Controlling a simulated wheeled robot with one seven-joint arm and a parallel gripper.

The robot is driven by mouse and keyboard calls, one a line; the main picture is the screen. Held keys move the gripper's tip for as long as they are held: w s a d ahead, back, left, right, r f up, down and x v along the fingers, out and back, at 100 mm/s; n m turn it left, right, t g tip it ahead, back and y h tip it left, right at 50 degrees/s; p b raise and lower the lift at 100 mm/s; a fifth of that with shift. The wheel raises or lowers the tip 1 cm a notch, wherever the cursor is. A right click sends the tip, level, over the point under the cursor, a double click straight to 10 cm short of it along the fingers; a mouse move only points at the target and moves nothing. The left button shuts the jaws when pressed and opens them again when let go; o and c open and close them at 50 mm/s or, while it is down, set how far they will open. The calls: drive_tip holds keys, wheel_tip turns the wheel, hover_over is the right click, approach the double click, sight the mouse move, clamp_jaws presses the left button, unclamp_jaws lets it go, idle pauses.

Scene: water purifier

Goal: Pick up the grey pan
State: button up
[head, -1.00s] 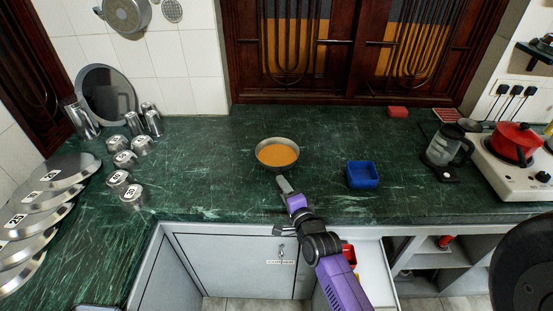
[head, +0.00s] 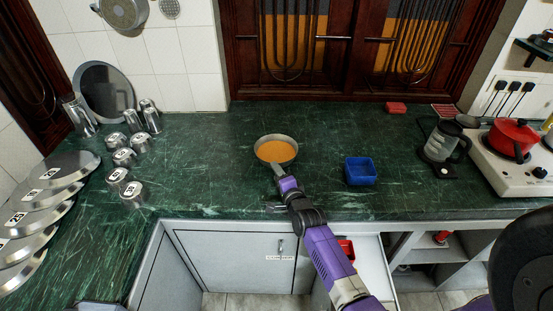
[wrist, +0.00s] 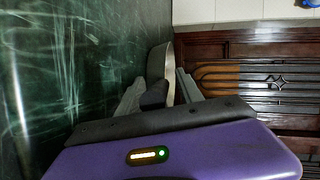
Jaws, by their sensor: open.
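A grey pan with an orange inside (head: 275,150) stands upright on the green counter in the middle of the head view. Its handle side faces me and is mostly covered by my gripper. My gripper (head: 279,170) is open at the near edge of this pan. In the wrist view, the pan's grey side (wrist: 161,64) shows just beyond the fingertips. Its dark handle (wrist: 153,96) lies between the two open fingers of my gripper (wrist: 159,79). I cannot tell whether either finger touches the handle.
A blue box (head: 361,171) stands to the right of the pan. A coffee maker (head: 443,142) and a red pot (head: 512,138) on a stove are farther right. Metal cups (head: 124,157) and plates (head: 50,190) are on the left. Another pan (head: 124,12) hangs on the wall.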

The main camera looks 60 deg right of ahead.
clamp_jaws()
idle(1.4)
